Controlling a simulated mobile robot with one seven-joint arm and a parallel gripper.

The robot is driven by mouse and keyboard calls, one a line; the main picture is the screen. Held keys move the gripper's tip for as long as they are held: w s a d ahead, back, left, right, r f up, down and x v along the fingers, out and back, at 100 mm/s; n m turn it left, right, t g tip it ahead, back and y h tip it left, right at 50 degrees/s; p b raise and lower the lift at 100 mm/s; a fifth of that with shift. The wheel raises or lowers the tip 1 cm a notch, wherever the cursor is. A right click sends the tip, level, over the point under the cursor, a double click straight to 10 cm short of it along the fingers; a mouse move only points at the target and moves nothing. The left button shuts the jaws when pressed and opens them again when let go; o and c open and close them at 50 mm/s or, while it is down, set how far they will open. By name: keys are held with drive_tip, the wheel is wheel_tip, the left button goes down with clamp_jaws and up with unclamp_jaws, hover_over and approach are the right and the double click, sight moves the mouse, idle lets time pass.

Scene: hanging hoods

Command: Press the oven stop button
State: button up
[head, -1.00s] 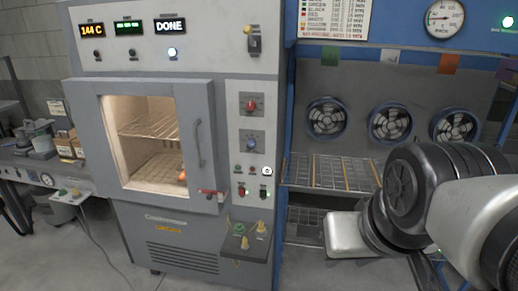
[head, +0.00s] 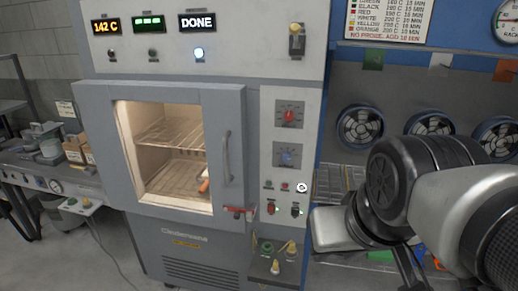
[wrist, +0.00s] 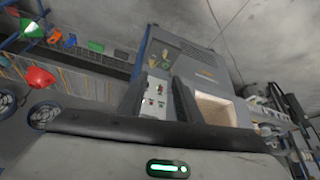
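The grey oven (head: 190,235) stands in the middle of the head view, its lit window (head: 160,150) showing wire racks and an orange object inside. Labels are too small to read, so I cannot tell which is the stop button. In the wrist view the panel (wrist: 154,92) shows between the two spread, empty fingers of my gripper (wrist: 160,82), apart from it.
The oven display reads 142 C and DONE (head: 197,22). The door handle (head: 227,157) and a red latch (head: 236,210) stick out left of the panel. A blue rack with fans (head: 361,126) stands right of the oven. A cluttered bench (head: 50,165) is at the left.

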clamp_jaws()
idle(1.6)
